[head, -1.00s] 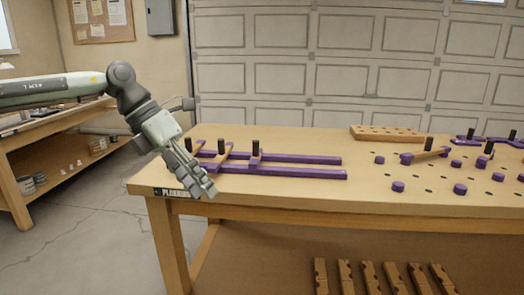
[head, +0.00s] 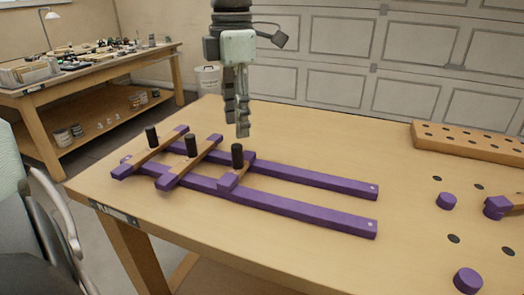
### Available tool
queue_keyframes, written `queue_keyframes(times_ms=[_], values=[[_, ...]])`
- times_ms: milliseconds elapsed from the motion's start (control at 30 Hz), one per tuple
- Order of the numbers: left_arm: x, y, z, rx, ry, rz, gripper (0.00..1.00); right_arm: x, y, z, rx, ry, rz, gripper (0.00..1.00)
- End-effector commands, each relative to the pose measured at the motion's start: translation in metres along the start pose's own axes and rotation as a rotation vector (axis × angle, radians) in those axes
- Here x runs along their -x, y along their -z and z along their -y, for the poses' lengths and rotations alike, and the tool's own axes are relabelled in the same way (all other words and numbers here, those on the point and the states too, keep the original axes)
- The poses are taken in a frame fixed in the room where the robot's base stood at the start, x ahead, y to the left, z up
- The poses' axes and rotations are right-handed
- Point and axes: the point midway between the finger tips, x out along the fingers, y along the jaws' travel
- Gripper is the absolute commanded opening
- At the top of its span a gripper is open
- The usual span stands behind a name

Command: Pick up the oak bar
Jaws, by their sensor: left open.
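Several oak bars lie crosswise over two long purple rails (head: 310,210) on the bench, each with a black peg standing on it. The left oak bar (head: 158,149) and the middle oak bar (head: 195,155) have purple ends. A shorter right one (head: 234,176) is mostly covered by its peg and purple end pieces. I cannot tell which bar is meant. My left gripper (head: 237,128) points down, open and empty, its fingertips appearing just above the right black peg (head: 237,155), apart from it. My right gripper is out of view.
The wooden bench top (head: 310,150) is clear behind the rails. A side bench (head: 90,75) with clutter and a white bin (head: 207,79) stand behind left.

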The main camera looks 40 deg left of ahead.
Motion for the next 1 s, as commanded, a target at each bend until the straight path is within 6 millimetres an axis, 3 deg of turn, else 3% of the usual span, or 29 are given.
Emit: queue_keyframes(times_ms=[367, 600, 933, 1000], values=[[-0.035, 0.001, 0.000, 0.000, 0.003, -0.002, 0.44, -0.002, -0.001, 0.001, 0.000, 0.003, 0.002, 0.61], [-0.070, 0.002, 0.000, 0.001, 0.003, -0.002, 0.44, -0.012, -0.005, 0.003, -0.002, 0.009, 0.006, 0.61], [-0.078, 0.001, -0.001, 0.001, 0.001, 0.001, 0.44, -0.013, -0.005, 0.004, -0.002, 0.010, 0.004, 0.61], [-0.078, 0.001, -0.001, 0.001, 0.001, 0.001, 0.35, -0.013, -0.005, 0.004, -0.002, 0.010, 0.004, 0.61]])
